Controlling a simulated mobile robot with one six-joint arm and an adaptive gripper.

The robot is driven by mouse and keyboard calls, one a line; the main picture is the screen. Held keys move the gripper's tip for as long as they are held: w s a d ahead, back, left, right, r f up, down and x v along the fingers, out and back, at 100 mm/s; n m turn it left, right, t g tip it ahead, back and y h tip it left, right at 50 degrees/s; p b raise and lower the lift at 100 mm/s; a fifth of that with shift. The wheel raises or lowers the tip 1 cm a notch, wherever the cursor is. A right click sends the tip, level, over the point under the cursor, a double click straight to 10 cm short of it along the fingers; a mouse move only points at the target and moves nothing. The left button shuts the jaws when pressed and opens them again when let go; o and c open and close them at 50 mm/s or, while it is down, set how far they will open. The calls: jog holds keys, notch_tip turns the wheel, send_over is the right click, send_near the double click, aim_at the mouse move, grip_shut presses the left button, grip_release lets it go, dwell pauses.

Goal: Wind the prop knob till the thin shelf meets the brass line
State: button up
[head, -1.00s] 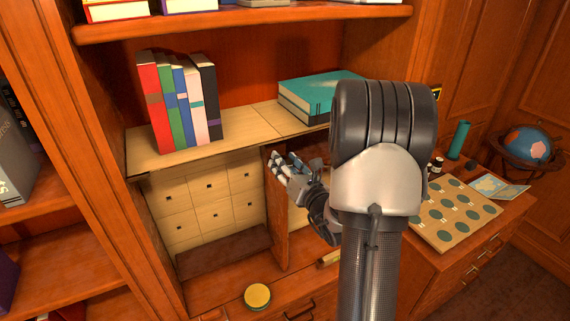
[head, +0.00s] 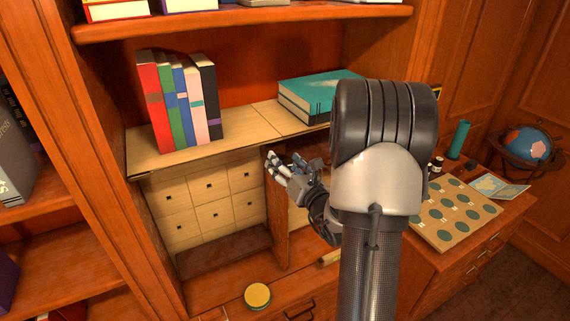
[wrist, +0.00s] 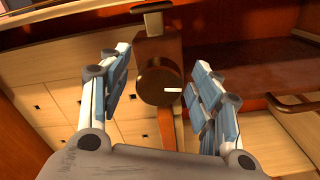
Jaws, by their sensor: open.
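The thin shelf (head: 235,128) is a pale wooden board in the bookcase bay, carrying upright books. An upright brown prop post (head: 278,225) stands beneath it. The prop knob (wrist: 155,85) is round and dark brown, with a white mark pointing right in the wrist view. My gripper (wrist: 160,65) is open, its fingers on either side of the knob in that view; I cannot tell whether they touch it. In the head view my gripper (head: 279,168) is at the post's upper end and hides the knob. I cannot make out the brass line.
Upright books (head: 180,105) stand on the shelf's left, and a teal book (head: 315,92) lies at its right. Small drawers (head: 210,200) fill the space below. A yellow-topped round tin (head: 257,296) stands in front. A board with green discs (head: 455,215) is at right.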

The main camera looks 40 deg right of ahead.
jog(key=v, duration=0.7)
jog(key=shift+s, duration=0.2)
